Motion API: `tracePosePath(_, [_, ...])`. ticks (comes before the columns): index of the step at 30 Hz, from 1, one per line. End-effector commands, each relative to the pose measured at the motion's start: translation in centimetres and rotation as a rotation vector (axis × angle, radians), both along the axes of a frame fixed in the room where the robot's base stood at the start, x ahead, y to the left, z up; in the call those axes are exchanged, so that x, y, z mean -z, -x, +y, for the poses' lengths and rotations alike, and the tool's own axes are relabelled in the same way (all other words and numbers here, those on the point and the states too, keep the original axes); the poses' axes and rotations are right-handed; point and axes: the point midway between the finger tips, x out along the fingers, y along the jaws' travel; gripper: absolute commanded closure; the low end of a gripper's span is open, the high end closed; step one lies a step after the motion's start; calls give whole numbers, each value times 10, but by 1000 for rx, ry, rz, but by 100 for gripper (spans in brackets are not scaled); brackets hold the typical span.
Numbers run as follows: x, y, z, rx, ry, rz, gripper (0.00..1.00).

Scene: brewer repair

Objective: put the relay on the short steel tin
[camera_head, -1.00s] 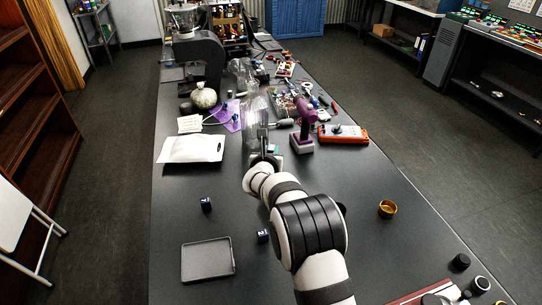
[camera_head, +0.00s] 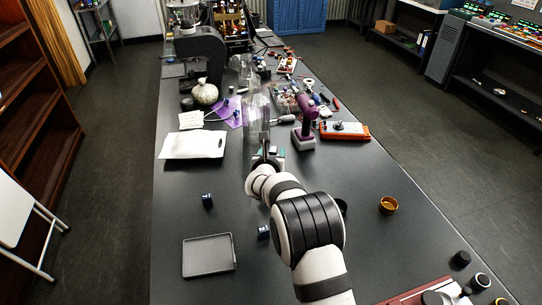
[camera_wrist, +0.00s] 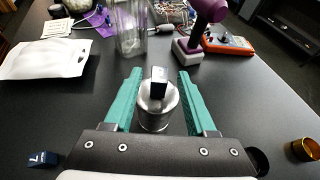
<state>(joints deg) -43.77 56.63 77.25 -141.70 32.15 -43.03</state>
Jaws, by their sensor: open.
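A short steel tin (camera_wrist: 158,108) stands upright on the bench in the wrist view. A small block, black in front with a pale top, which looks like the relay (camera_wrist: 158,83), rests on its lid, slightly turned. My gripper (camera_wrist: 160,78) is open, its teal fingers spread to either side of the tin and block with gaps visible. In the head view my gripper (camera_head: 267,154) is at mid-bench, and my wrist hides most of the tin. Two dark blue cubes, one left (camera_head: 207,200) and one nearer (camera_head: 263,233), lie on the bench.
A clear glass jar (camera_wrist: 129,32) stands just beyond the tin. A purple tool (camera_head: 305,128) and an orange meter (camera_head: 344,131) are to the right, a white pouch (camera_head: 192,145) to the left.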

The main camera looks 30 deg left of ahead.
Motion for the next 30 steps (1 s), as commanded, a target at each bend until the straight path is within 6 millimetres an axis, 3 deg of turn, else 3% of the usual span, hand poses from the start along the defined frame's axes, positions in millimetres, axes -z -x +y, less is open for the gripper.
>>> tracePosePath(12, [-39, 87, -35, -2, 0, 0, 44])
tracePosePath(20, [-45, 99, -43, 6, -5, 1, 44])
tracePosePath(22, [-55, 90, -63, 86, -54, 12, 44])
tracePosePath(23, [-64, 84, -82, 160, -100, 23, 44])
tracePosePath(26, [-101, 66, -191, 573, -371, 66, 44])
tracePosePath(27, [-113, 71, -248, 788, -516, 79, 44])
tracePosePath(28, [-119, 81, -290, 956, -631, 86, 44])
tracePosePath(29, [-123, 97, -331, 1130, -750, 90, 44])
tracePosePath(30, [-123, 127, -380, 1367, -919, 88, 44])
